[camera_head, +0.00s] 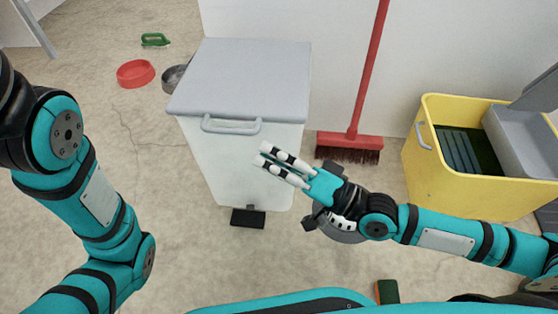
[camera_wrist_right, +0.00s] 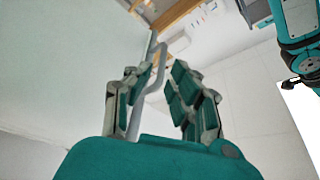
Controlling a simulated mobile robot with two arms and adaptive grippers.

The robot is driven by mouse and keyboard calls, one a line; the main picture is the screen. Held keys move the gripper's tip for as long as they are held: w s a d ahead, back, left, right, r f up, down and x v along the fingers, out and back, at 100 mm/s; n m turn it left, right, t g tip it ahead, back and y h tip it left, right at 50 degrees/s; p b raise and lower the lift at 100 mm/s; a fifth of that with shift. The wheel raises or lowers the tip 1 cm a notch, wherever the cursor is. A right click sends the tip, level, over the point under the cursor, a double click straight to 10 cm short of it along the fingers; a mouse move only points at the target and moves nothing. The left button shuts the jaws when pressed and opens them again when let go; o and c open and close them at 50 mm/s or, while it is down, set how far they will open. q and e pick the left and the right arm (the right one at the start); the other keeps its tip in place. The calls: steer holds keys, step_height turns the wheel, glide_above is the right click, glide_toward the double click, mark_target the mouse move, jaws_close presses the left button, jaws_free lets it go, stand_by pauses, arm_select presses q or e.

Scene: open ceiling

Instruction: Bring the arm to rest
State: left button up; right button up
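My right gripper (camera_head: 262,154) is in front of the white bin (camera_head: 250,175), near the upper right of its front face. Its two fingers point left and stand apart with nothing held between them. In the right wrist view the spread fingers (camera_wrist_right: 155,90) show, and the bin's grey handle (camera_wrist_right: 153,88) appears in the gap, seemingly beyond them. In the head view the bin's grey lid (camera_head: 245,75) is down, and its handle (camera_head: 231,126) lies up and left of the fingertips. My left arm is at the left; its gripper is not visible.
A black pedal (camera_head: 248,217) is at the bin's foot. A red broom (camera_head: 350,140) leans behind on the right. A yellow mop bucket (camera_head: 470,180) stands right, near my right arm. A red bowl (camera_head: 136,74), a metal bowl (camera_head: 173,79) and a green brush (camera_head: 155,39) lie back left.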

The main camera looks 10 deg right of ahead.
steer(key=shift+v, duration=0.9)
